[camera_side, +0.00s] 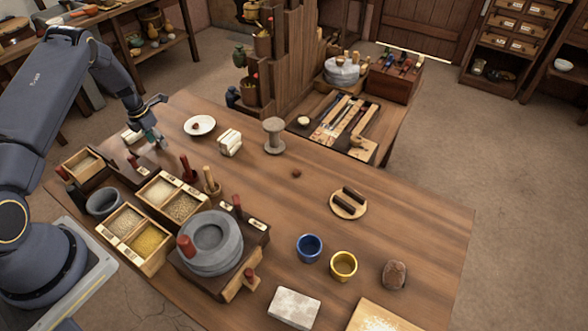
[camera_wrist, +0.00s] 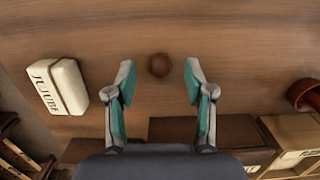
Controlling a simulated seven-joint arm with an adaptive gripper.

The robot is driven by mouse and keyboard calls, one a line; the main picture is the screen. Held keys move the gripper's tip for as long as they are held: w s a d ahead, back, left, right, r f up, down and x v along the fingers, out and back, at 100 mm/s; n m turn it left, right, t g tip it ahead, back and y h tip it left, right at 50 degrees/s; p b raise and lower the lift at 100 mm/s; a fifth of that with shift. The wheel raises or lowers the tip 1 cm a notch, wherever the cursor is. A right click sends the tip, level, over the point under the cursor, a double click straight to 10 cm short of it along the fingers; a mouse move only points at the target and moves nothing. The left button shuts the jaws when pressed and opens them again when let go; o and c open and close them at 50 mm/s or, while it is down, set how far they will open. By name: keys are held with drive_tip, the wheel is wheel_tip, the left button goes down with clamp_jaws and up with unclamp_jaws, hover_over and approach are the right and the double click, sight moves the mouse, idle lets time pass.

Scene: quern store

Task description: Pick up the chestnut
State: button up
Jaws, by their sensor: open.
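A small round brown chestnut (camera_wrist: 159,65) lies on the wooden table in the wrist view, in the gap between my fingertips, with clear space on both sides. My gripper (camera_wrist: 158,80) is open and empty, its teal-padded fingers either side of the chestnut in the picture. In the side view my gripper (camera_side: 154,140) is low over the table's far left end, near the labelled boxes. I cannot make out the chestnut beside it there. Another small brown round thing (camera_side: 296,173) lies alone mid-table; I cannot tell what it is.
A white block marked JUJUBE (camera_wrist: 58,87) lies left of my fingers. Wooden boxes (camera_wrist: 220,132) stand close below them, and a red-brown round thing (camera_wrist: 305,95) is at right. A white plate (camera_side: 200,126) and a pale bundle (camera_side: 230,142) stand nearby. The middle of the table is mostly clear.

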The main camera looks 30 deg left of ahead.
drive_tip(key=shift+f, duration=0.35)
drive_tip(key=shift+c, duration=0.4)
drive_tip(key=c, duration=0.7)
drive_tip(key=shift+r, duration=0.1)
drive_tip(key=shift+c, duration=0.2)
